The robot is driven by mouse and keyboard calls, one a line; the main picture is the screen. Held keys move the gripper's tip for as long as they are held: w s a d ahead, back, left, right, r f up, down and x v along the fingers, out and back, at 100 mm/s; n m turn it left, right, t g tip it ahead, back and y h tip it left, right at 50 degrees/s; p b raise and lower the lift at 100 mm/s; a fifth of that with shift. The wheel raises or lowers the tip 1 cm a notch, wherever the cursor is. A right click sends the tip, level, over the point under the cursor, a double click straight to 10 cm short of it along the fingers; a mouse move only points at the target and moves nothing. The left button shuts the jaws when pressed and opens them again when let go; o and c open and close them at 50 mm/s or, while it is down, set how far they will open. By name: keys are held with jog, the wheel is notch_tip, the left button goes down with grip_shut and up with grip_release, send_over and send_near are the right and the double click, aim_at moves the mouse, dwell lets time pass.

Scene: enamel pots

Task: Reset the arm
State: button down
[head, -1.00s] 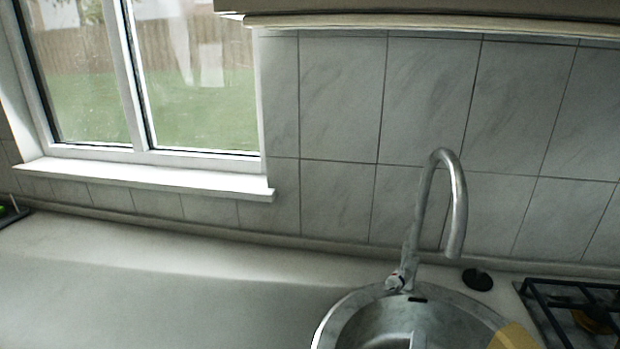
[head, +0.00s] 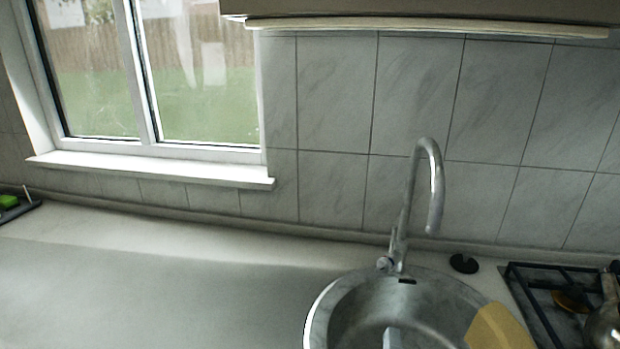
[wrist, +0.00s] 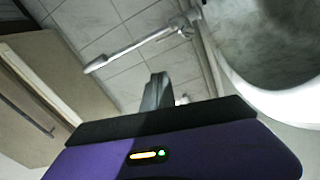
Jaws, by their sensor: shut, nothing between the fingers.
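My gripper (wrist: 157,92) shows in the wrist view as a purple body with a dark band and grey fingers held together, with nothing between them. It is tilted relative to the kitchen, with the tap (wrist: 140,45) beyond the fingers and the sink (wrist: 235,85) to the right. The gripper does not show in the head view. There the tap (head: 437,185) stands behind the round metal sink (head: 318,318).
A hob (head: 535,300) with a shiny metal vessel (head: 603,328) is at right. A flat tan thing (head: 500,328) overlaps the sink's right side. A black round piece (head: 463,263) lies by the tap. A green item (head: 8,201) is far left. The left counter (head: 150,290) is clear.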

jog(key=s+f+m+y, duration=0.1)
jog(key=s, duration=0.2)
jog(key=s+a+f+m+y, duration=0.1)
jog(key=s+f+y, duration=0.1)
jog(key=s, duration=0.2)
jog(key=s+f+m+g+y, duration=0.1)
jog(key=s+f+m+y, duration=0.1)
jog(key=s, duration=0.1)
jog(key=shift+s+a, duration=0.3)
jog(key=shift+s, duration=0.1)
jog(key=s+d+m+g+h, duration=0.1)
jog(key=s+d+m, duration=0.3)
jog(key=s, duration=0.7)
jog(key=s+d+f+m+g, duration=0.1)
jog(key=s+d+m, duration=0.3)
jog(key=s, duration=0.7)
jog(key=shift+s+m+g+h, duration=0.4)
jog(key=shift+m+g, duration=0.1)
jog(key=shift+m, duration=0.2)
jog(key=shift+d+f, duration=0.1)
jog(key=shift+d, duration=0.05)
